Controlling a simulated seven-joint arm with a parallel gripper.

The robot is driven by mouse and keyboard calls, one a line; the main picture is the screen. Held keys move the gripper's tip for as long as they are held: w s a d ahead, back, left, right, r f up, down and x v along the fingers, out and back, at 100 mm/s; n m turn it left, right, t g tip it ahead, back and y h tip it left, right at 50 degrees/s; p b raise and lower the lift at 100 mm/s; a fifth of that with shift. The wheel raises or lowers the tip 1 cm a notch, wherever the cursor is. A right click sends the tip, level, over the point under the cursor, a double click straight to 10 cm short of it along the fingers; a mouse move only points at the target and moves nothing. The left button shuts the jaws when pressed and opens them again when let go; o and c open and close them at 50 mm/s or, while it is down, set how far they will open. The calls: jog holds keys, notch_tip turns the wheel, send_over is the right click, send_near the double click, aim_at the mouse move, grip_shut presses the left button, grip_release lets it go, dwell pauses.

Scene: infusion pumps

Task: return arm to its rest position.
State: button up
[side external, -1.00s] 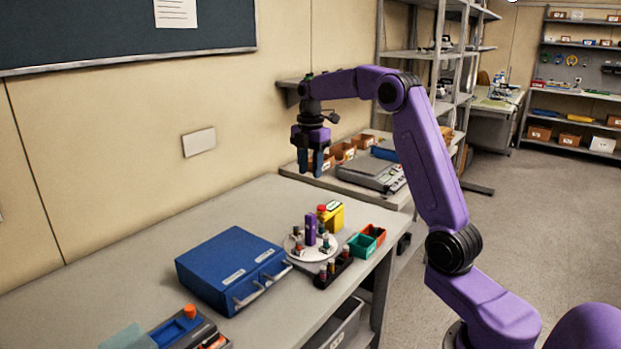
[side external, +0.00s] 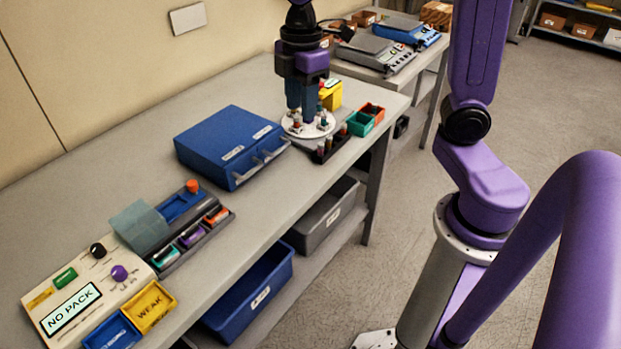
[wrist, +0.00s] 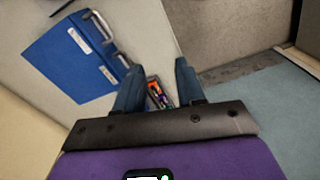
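My gripper (side external: 300,110) hangs with its fingers pointing down at the far part of the bench (side external: 95,180), in line with a round white turntable (side external: 308,130). The height between them is hard to tell. In the wrist view my gripper (wrist: 158,82) shows two dark fingers set apart, with nothing held between them. A small tray with coloured items (wrist: 157,92) shows in the gap, beyond the fingertips. My gripper hides part of the turntable's contents in the side view.
A blue case (side external: 228,145) with handles stands left of my gripper. A yellow box (side external: 331,95), green bin (side external: 360,124) and dark vial rack (side external: 330,150) are close to the turntable. A NO PACK panel (side external: 75,300) lies at the near end.

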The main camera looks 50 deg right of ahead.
jog(key=s+f+m, duration=0.1)
jog(key=s+f, duration=0.1)
jog(key=s, duration=0.8)
jog(key=s+f+m, duration=0.1)
jog(key=s+f, duration=0.2)
jog(key=s, duration=0.7)
jog(key=shift+s+a, duration=0.2)
jog(key=shift+a, duration=0.1)
